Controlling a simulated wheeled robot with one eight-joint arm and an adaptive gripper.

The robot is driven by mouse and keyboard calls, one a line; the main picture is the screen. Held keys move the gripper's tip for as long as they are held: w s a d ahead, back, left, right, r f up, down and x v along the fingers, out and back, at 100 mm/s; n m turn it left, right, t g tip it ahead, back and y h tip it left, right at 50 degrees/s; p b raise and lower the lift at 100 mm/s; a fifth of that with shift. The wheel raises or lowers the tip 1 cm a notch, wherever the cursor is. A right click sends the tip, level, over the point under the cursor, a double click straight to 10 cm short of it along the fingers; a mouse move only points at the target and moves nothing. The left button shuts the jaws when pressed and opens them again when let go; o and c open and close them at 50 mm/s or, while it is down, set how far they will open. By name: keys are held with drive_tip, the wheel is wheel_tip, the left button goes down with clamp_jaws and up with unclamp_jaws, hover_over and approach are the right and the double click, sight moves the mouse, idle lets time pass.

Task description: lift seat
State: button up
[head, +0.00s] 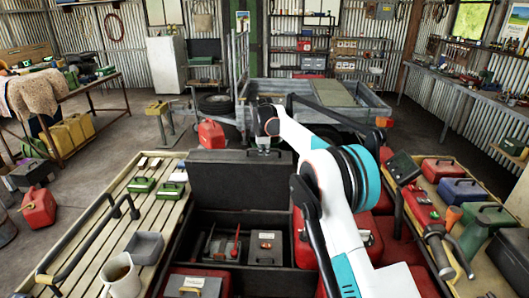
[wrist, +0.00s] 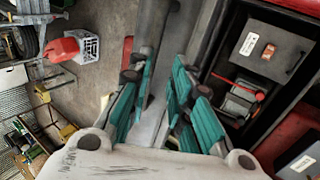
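The seat (head: 238,180) is a dark, flat panel standing raised, about upright, at the far side of an open storage bay (head: 212,226). My gripper (head: 265,148) is at its top edge in the head view, reached from above by my white arm. In the wrist view the teal fingers (wrist: 158,92) lie on both sides of the seat's grey edge (wrist: 163,35), which fills most of the gap between them. The exact contact of the pads is partly hidden.
The bay holds a grey box (head: 266,247) and a tool with red handles (head: 236,243). A slatted bench (head: 120,225) with a mug (head: 120,275) is at left. A trailer (head: 375,100) stands behind. A red can (head: 211,134) is beyond the seat.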

drive_tip(key=v, duration=0.8)
drive_tip(key=shift+r, duration=0.25)
drive_tip(key=shift+s, duration=0.1)
